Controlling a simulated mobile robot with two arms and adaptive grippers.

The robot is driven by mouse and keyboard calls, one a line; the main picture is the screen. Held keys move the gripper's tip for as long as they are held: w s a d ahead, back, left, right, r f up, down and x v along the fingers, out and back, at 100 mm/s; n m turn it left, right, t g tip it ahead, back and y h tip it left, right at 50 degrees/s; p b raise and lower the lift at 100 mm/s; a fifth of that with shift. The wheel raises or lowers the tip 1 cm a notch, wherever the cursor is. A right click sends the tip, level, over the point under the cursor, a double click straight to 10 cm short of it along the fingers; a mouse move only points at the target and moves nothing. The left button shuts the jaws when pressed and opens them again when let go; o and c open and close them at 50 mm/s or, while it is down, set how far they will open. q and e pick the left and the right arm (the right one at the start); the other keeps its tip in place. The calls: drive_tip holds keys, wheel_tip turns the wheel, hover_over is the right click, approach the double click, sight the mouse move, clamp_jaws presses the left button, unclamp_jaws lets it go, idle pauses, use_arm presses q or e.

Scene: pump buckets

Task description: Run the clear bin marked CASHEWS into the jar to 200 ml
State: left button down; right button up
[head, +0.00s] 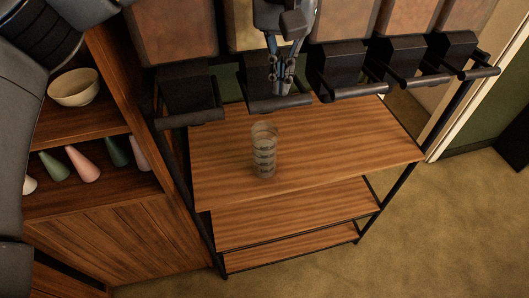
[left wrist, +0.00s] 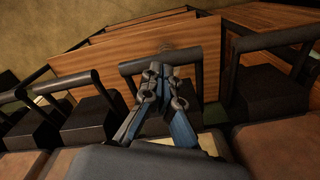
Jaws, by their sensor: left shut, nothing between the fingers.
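A clear jar (head: 264,150) with ring markings stands upright on the top wooden shelf (head: 345,150), below the second dispenser from the left. It looks empty. That dispenser has a pale yellowish bin (head: 243,25), a black spout and a black bar handle (head: 285,103). No bin label is readable, so I cannot tell which is CASHEWS. My left gripper (head: 275,88) is shut and empty, in front of that spout with its tips just above the handle bar. In the left wrist view, my left gripper (left wrist: 165,78) overlaps the handle (left wrist: 136,65); contact is unclear. My right gripper is not in view.
Similar dispensers stand on both sides, including a pinkish bin (head: 173,30) at left and a black spout (head: 345,70) at right, their handles jutting forward. A cabinet at left holds a bowl (head: 74,87) and several cones. The shelf around the jar is clear.

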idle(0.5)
use_arm(q)
drive_tip(key=shift+f, duration=0.2)
drive_tip(key=shift+f, duration=0.2)
drive_tip(key=shift+f+b, duration=0.35)
drive_tip(key=shift+f, duration=0.15)
idle(0.3)
drive_tip(key=shift+f, duration=0.45)
